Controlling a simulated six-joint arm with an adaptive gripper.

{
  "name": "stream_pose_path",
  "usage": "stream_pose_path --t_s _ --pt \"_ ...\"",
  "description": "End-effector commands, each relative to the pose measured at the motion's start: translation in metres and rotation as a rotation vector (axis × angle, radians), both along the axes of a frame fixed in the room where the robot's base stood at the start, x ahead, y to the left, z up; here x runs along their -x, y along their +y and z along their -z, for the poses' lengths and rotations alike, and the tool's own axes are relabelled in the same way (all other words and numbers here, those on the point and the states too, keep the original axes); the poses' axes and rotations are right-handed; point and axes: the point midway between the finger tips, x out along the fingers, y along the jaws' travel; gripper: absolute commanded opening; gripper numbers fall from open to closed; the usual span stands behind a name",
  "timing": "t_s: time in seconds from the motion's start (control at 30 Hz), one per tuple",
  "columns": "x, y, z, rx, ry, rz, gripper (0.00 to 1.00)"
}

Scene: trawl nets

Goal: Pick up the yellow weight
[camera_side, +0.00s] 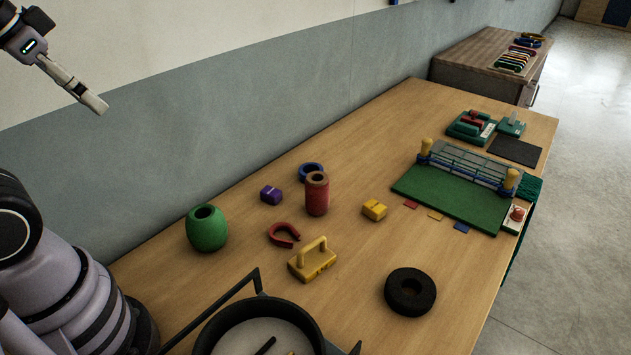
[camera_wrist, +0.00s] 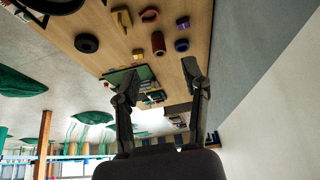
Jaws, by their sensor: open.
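A yellow block with an arched handle (camera_side: 313,264) stands upright on the wooden table near the middle; it also shows at the top of the wrist view (camera_wrist: 150,15). A smaller plain yellow block (camera_side: 374,210) lies farther right, also seen in the wrist view (camera_wrist: 138,54). I cannot tell for sure which is the weight; the handled one looks most like it. My gripper (camera_side: 97,104) is high at the upper left, far from both blocks. In the wrist view its fingers (camera_wrist: 161,72) are apart with nothing held between them.
A red cylinder (camera_side: 317,197), red horseshoe (camera_side: 284,241), purple block (camera_side: 271,196), blue ring (camera_side: 311,167) and green barrel (camera_side: 207,231) surround the handled block. A black pot (camera_side: 315,335) stands in front, a black ring (camera_side: 410,308) right. A green net model (camera_side: 450,195) is farther back.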

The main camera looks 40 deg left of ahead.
Motion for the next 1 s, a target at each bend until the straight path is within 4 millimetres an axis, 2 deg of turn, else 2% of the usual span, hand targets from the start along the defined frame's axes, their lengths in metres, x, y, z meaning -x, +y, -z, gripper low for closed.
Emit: stream_pose_path --t_s 0.17,0.27,0.37,0.57,0.77,0.87,1.0 --pt "-0.001 -0.001 0.000 0.002 0.007 0.003 0.45" --pt "-0.009 -0.005 0.003 0.020 0.058 0.024 0.45" --pt "-0.025 -0.015 0.010 0.066 0.164 0.073 0.45" --pt "-0.076 -0.044 0.038 0.252 0.413 0.218 0.45" --pt "-0.131 -0.070 0.083 0.505 0.577 0.338 0.45" --pt "-0.158 -0.081 0.112 0.648 0.621 0.380 0.45" --pt "-0.193 -0.092 0.162 0.853 0.635 0.415 0.45"
